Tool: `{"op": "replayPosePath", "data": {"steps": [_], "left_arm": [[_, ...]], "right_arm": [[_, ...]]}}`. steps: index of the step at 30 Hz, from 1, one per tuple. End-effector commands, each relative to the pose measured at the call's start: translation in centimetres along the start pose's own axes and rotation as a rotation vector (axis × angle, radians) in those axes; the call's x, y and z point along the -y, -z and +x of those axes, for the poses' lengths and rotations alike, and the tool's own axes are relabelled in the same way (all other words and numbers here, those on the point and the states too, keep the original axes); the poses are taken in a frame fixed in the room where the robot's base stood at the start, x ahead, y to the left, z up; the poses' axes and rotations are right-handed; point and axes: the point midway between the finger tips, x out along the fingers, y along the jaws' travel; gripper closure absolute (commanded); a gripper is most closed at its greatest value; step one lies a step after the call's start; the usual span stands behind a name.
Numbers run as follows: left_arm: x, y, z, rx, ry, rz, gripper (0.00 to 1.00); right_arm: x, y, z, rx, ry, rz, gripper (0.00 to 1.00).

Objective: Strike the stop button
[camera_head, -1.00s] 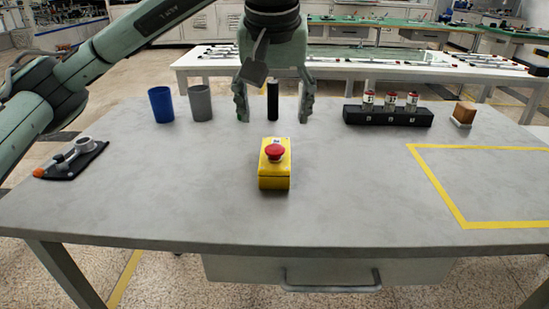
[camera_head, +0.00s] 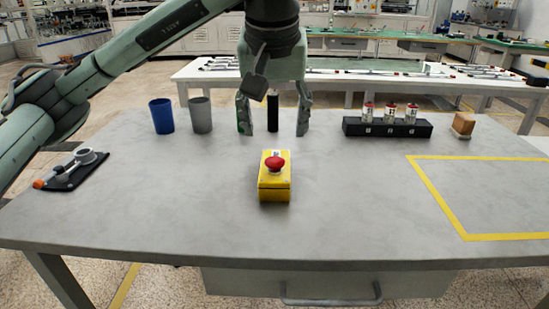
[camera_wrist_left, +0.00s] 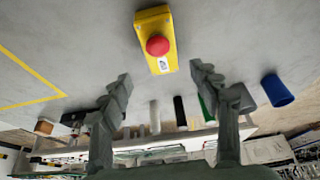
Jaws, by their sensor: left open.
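The stop button (camera_head: 275,162) is a red mushroom head on a yellow box (camera_head: 274,188) near the middle of the grey table. In the left wrist view the red button (camera_wrist_left: 158,46) and its yellow box (camera_wrist_left: 151,23) show at top centre, beyond the fingertips. My left gripper (camera_head: 273,133) is open and empty, fingers pointing down. In the head view it appears above and behind the button, apart from it. Its spread fingers also show in the left wrist view (camera_wrist_left: 161,74). My right gripper is not in view.
A blue cup (camera_head: 161,116) and grey cup (camera_head: 201,115) stand left of the gripper. A black cylinder (camera_head: 273,113) shows between its fingers. A black rack (camera_head: 386,128) with vials and a wooden block (camera_head: 463,123) stand right. The table around the button box is clear.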

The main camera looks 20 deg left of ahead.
Motion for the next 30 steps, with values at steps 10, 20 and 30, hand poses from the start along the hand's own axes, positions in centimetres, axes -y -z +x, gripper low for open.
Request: {"op": "replayPosePath", "data": {"steps": [10,20,30], "left_arm": [[0.0,0.0,0.0,0.0,0.0,0.0,0.85],[0.0,0.0,0.0,0.0,0.0,0.0,1.0],[0.0,0.0,0.0,0.0,0.0,0.0,1.0]], "right_arm": [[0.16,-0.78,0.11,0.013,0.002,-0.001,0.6],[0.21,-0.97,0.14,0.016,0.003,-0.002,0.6],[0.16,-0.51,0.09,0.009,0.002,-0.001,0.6]]}}
